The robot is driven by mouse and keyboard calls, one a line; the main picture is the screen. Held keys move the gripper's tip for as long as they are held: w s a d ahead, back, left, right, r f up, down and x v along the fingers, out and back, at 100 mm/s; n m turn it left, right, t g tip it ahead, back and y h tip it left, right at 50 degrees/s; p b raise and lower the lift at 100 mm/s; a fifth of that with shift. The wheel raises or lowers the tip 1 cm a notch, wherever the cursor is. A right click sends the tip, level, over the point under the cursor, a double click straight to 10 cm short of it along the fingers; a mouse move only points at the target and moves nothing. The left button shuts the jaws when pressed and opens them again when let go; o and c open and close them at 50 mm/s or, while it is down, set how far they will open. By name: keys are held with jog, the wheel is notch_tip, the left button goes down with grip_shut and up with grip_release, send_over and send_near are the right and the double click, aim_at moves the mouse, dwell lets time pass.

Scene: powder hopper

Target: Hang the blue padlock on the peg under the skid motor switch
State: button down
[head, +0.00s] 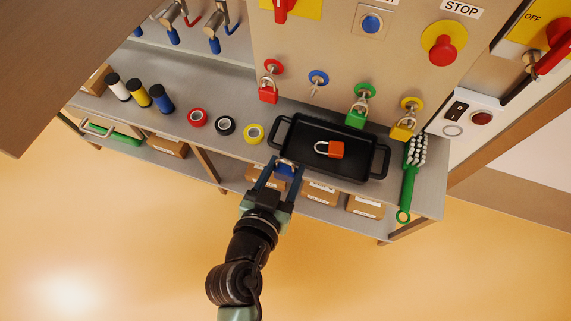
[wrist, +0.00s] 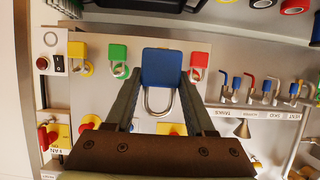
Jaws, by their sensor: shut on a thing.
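The blue padlock (wrist: 162,68) is between the fingers of my gripper (head: 285,172), which is shut on it. In the wrist view its silver shackle points down the picture. A peg with a blue disc (head: 318,77) on the grey panel is empty. It is above and right of the gripper, clearly apart from the padlock. I cannot read which switch is labelled skid motor.
Red (head: 268,90), green (head: 357,113) and yellow (head: 404,125) padlocks hang on neighbouring pegs. The black tray (head: 383,160) holds an orange-red padlock (head: 330,149). Tape rolls (head: 225,126) lie left of it, a green brush (head: 410,175) right. A red stop button (head: 441,50) juts out above.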

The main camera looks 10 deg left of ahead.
jog(key=s+a+b, duration=0.1)
jog(key=s+b, duration=0.2)
jog(key=s, duration=0.3)
jog(key=shift+s+a, duration=0.15)
jog(key=shift+s, duration=0.2)
dwell(1.5)
